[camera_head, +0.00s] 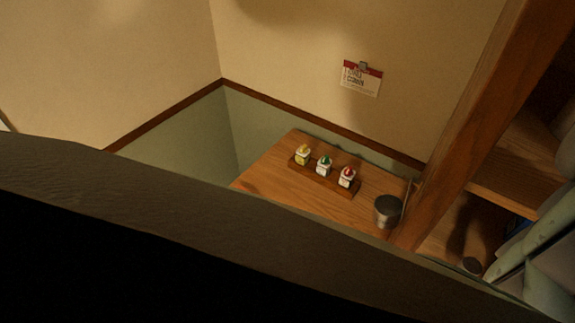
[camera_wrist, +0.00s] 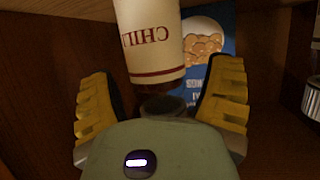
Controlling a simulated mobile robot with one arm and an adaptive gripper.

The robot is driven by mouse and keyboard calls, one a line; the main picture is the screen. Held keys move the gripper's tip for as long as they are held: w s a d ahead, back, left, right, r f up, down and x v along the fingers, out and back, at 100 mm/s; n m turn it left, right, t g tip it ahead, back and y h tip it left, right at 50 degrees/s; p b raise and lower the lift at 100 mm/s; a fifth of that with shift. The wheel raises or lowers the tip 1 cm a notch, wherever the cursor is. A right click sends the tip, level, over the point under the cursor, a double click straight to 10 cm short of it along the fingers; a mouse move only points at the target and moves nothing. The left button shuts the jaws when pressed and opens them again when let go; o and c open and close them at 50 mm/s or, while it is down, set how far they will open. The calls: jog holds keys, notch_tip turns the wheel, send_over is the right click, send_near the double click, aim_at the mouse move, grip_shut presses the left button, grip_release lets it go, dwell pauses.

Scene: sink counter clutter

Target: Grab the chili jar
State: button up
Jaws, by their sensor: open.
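The chili jar (camera_wrist: 152,38) shows in the wrist view as a pale cylinder with red "CHILI" lettering, upside down in the picture, and a dark brown band at its near end. Its far end is cut off by the top edge. My gripper (camera_wrist: 163,73) is open, with yellow ribbed fingers to the left and right of the jar's near end. Gaps show between the jar and both fingers. I cannot identify the jar in the head view.
A blue box (camera_wrist: 208,75) stands behind the jar, and a metallic container (camera_wrist: 311,95) is at the right edge. Wooden shelf walls enclose them. In the head view, a counter (camera_head: 262,178) holds a wooden rack (camera_head: 335,185) with three small jars and a metal cup (camera_head: 387,212).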

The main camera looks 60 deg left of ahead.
jog(key=shift+w+a+f, duration=0.1)
jog(key=shift+w+f, duration=0.05)
jog(key=shift+w, duration=0.1)
jog(key=shift+o, duration=0.2)
grip_shut()
dwell(0.5)
dwell(0.4)
